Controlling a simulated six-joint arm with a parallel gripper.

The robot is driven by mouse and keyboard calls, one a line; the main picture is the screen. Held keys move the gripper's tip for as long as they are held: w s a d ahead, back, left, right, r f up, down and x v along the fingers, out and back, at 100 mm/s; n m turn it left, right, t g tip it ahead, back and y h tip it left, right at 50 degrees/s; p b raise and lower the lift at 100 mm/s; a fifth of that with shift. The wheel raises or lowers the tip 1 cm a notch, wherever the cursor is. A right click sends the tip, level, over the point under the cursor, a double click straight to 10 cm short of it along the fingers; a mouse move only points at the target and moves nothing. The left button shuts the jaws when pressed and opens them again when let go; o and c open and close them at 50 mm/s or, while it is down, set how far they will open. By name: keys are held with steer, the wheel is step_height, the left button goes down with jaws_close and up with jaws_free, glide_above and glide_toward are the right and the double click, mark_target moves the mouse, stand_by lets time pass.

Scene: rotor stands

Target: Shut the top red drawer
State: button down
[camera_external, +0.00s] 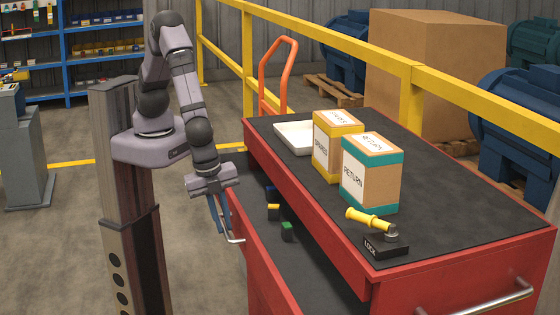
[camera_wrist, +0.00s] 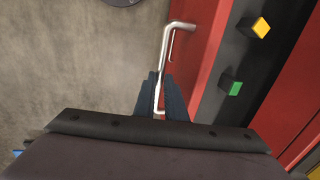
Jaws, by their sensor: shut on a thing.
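The top red drawer (camera_external: 300,262) is pulled out of the red cabinet, toward my arm. Its dark inside shows, with small blocks in it. Its red front panel (camera_wrist: 193,55) shows in the wrist view, with a silver bar handle (camera_wrist: 168,55) on its outer side; the handle's end also shows in the external view (camera_external: 236,241). My gripper (camera_external: 221,233) points down at the drawer front. In the wrist view its dark fingers (camera_wrist: 160,92) are closed on the handle, one on each side of the bar. Part of the handle is hidden by the fingers.
A green block (camera_external: 287,231) and a yellow block (camera_external: 273,212) lie in the drawer. On the cabinet top stand a white tray (camera_external: 293,139), a yellow box (camera_external: 326,160), a teal-banded box (camera_external: 362,190) and a lock (camera_external: 388,244) with a yellow handle. Yellow rails run behind.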

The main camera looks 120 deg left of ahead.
steer(key=w+a+p, duration=0.1)
steer(key=w+a, duration=0.6)
stand_by(0.3)
steer(key=c, duration=1.8)
jaws_free()
steer(key=shift+r, duration=0.1)
steer(key=shift+s+d+r+b, duration=0.15)
steer(key=shift+r+b, duration=0.25)
steer(key=shift+r, duration=0.8)
steer(key=shift+s+d+r+b, duration=0.2)
steer(key=shift+r+b, duration=0.15)
steer(key=shift+r, duration=0.85)
steer(key=shift+s+d+r+b, duration=0.15)
steer(key=shift+r+b, duration=0.25)
steer(key=shift+r, duration=0.8)
